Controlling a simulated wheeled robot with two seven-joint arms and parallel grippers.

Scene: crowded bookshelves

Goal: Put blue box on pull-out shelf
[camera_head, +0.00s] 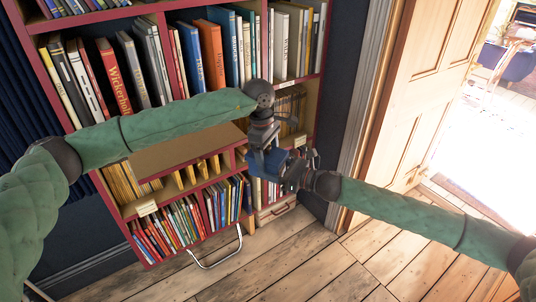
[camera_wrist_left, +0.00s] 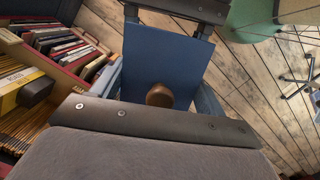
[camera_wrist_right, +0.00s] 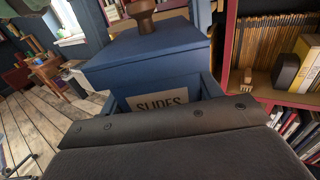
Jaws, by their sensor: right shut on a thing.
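The blue box (camera_head: 268,166) is held up in front of the bookcase. In the right wrist view it shows a brown knob (camera_wrist_right: 143,14) on its lid and a "SLIDES" label (camera_wrist_right: 163,100). My right gripper (camera_head: 286,172) is shut on the box, its fingers along the two sides. My left gripper (camera_head: 262,152) is over the box from above. In the left wrist view its blue fingers (camera_wrist_left: 160,92) are apart, with the blue lid (camera_wrist_left: 165,55) and knob between them. The pull-out shelf (camera_head: 180,150) is a brown board jutting from the bookcase, left of the box.
The red-framed bookcase (camera_head: 150,10) is crowded with books above and below the board. A metal handle (camera_head: 218,252) sticks out low at the front. An open wooden door (camera_head: 415,70) stands at right. The plank floor (camera_head: 320,275) in front is clear.

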